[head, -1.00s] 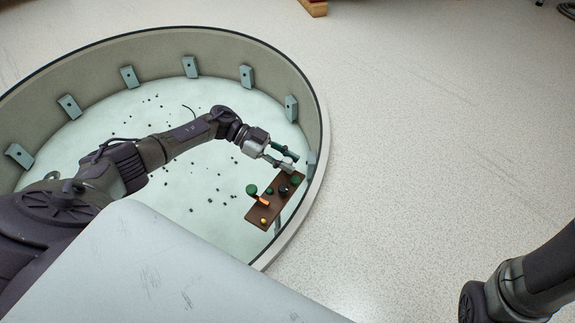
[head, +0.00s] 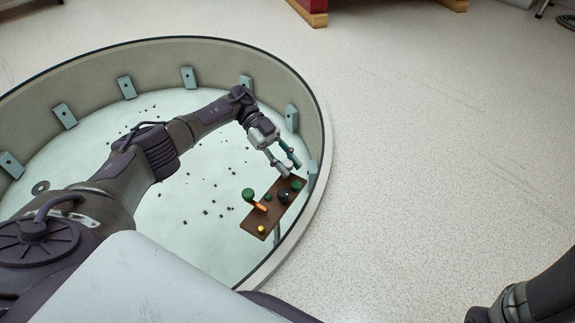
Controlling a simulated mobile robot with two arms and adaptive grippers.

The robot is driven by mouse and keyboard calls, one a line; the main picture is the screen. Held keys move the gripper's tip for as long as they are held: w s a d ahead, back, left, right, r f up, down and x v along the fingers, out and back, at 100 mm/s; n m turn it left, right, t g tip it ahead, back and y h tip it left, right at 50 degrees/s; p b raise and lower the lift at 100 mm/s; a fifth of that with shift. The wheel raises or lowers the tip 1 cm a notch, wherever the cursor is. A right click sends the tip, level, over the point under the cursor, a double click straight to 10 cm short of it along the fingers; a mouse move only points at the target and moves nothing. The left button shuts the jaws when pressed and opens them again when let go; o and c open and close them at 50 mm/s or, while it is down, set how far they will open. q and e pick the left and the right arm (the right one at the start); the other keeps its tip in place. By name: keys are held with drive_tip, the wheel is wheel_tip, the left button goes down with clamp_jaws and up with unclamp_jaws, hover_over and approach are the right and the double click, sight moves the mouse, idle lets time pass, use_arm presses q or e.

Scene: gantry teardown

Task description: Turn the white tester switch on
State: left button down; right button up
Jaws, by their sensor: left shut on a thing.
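A brown panel (head: 264,221) stands inside the round grey-walled ring, near its right wall. It carries green knobs, a dark dial (head: 284,196), an orange lever (head: 260,206) and a small yellow knob (head: 261,230). My left gripper (head: 292,171) is at the panel's far end, its fingers pointing down and to the right. It is shut on a small white part, which I take to be the white tester switch (head: 287,164); the fingers hide much of it. The switch's position cannot be told. My right gripper is out of view; only part of my right arm shows at bottom right.
The ring's wall (head: 322,110) rises close to the right of the panel, with several grey-blue blocks along its inside. Small dark bits lie scattered on the pale ring floor (head: 185,240). The speckled floor (head: 440,150) on the right is clear.

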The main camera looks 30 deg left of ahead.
sight(287, 163)
use_arm(q)
drive_tip(key=c, duration=0.9)
unclamp_jaws()
drive_tip(key=shift+o, duration=0.2)
drive_tip(key=shift+r, duration=0.1)
wheel_tip(287, 163, up, 9)
drive_tip(key=shift+f, duration=0.1)
drive_tip(key=shift+r, duration=0.5)
drive_tip(key=shift+d, duration=0.1)
